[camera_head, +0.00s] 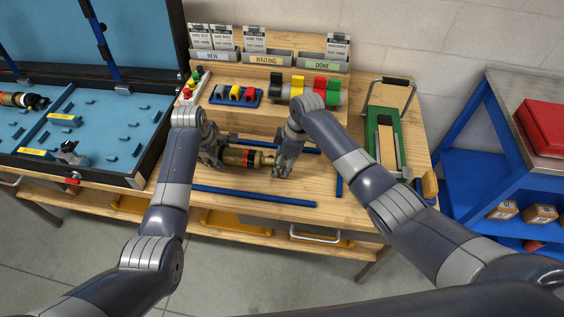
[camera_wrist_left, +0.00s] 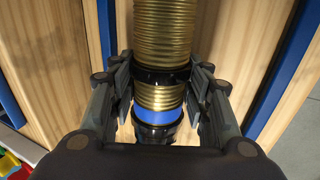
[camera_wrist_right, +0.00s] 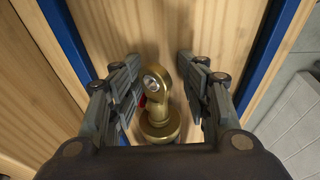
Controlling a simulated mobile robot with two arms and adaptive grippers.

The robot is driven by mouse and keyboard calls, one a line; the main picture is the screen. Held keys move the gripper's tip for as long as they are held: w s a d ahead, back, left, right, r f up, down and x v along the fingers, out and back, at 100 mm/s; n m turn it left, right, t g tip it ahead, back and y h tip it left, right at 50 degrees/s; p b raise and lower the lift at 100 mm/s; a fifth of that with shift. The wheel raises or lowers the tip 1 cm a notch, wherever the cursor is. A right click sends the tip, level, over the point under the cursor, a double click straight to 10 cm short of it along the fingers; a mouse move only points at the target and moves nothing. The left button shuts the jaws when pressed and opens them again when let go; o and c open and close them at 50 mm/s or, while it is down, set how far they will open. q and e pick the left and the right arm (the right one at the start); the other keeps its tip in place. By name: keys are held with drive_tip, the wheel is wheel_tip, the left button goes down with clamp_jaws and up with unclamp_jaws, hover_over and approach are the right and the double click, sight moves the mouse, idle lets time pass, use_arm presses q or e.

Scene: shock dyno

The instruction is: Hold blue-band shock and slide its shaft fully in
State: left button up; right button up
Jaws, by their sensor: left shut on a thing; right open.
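The blue-band shock (camera_head: 237,156) lies along the wooden bench between my two grippers, with a gold body and a red part towards its right end. In the left wrist view its gold threaded body (camera_wrist_left: 162,40), black collar and blue band (camera_wrist_left: 170,110) show. My left gripper (camera_head: 214,153) is shut on the body, one finger on each side near the collar. My right gripper (camera_head: 283,162) is open around the gold eyelet end (camera_wrist_right: 155,85), with a gap on both sides. The shaft itself is mostly hidden behind the eyelet in the right wrist view.
Blue rails (camera_head: 255,196) lie on the bench in front of and behind the shock. A green device (camera_head: 384,150) is right; a blue case (camera_head: 90,125) is left.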

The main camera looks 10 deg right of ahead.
use_arm(q)
drive_tip(key=shift+s+d+f, duration=0.1)
drive_tip(key=shift+d+f, duration=0.05)
drive_tip(key=shift+d, duration=0.15)
use_arm(e)
drive_tip(key=shift+w+a+r, duration=0.2)
drive_tip(key=shift+r, duration=0.45)
use_arm(q)
drive_tip(key=shift+a, duration=0.25)
use_arm(e)
wheel_tip(320, 180, up, 9)
drive_tip(key=shift+d, duration=0.3)
drive_tip(key=shift+f, duration=0.1)
use_arm(q)
drive_tip(key=o, duration=1.6)
use_arm(e)
drive_tip(key=shift+a, duration=0.1)
use_arm(q)
drive_tip(key=shift+r, duration=0.6)
drive_tip(key=v, duration=1.1)
drive_tip(key=shift+s+a+f, duration=0.1)
drive_tip(key=shift+a+f, duration=0.05)
